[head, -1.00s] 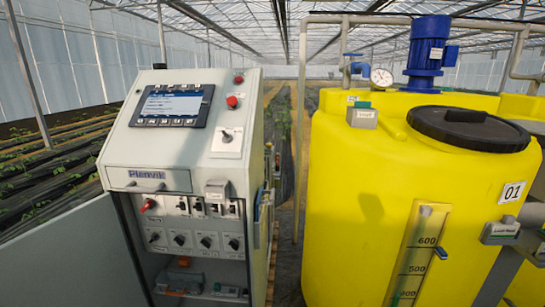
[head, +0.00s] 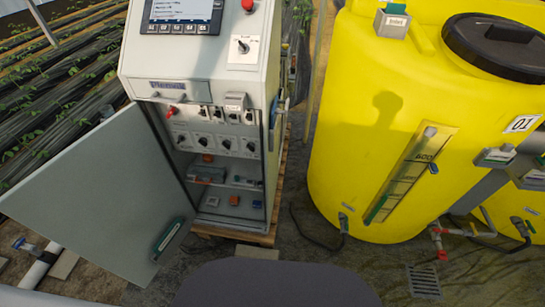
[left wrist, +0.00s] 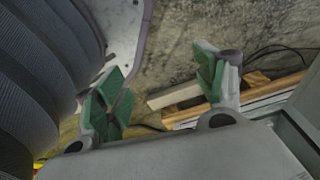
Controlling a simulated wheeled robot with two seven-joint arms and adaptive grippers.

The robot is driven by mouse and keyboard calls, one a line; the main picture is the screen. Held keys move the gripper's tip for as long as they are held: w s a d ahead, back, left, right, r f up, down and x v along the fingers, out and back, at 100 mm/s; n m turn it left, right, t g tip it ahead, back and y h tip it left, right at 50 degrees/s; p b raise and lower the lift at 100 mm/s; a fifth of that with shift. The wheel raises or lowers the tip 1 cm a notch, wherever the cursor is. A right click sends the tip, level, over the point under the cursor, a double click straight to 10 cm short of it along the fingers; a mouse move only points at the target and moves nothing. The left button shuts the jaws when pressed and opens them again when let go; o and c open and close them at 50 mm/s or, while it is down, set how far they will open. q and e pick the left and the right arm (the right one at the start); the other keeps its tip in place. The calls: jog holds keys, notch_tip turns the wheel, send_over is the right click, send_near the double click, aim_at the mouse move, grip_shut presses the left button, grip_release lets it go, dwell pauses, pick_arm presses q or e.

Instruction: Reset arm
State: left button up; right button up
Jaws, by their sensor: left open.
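My left gripper (left wrist: 160,95) shows in the left wrist view, with its green-padded fingers spread apart and nothing between them. Below it are the grey floor and the wooden pallet (left wrist: 265,95). Neither gripper shows in the head view. My right gripper is in no frame. The control cabinet (head: 190,60) stands ahead, left of centre, with its lower door (head: 100,195) swung open to the left. Inside are switches, knobs and shelves with small parts.
A large yellow tank (head: 375,130) with a black lid (head: 500,45) stands at right. Hoses and a red-handled valve (head: 441,255) lie low beside it. A floor drain (head: 423,282) is at bottom right. A white pipe (head: 40,268) is at lower left. Concrete floor lies between cabinet and tank.

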pick_arm(q)
jog(key=s+a+r+p, duration=0.2)
jog(key=s+r+p, duration=0.1)
jog(key=s+p, duration=0.3)
jog(key=s+a+r+p, duration=0.1)
jog(key=s+r+p, duration=0.1)
jog(key=s+p, duration=0.5)
jog(key=shift+s+a+r+p, duration=0.2)
jog(key=shift+a+r+p, duration=0.15)
jog(key=shift+r+p, duration=0.05)
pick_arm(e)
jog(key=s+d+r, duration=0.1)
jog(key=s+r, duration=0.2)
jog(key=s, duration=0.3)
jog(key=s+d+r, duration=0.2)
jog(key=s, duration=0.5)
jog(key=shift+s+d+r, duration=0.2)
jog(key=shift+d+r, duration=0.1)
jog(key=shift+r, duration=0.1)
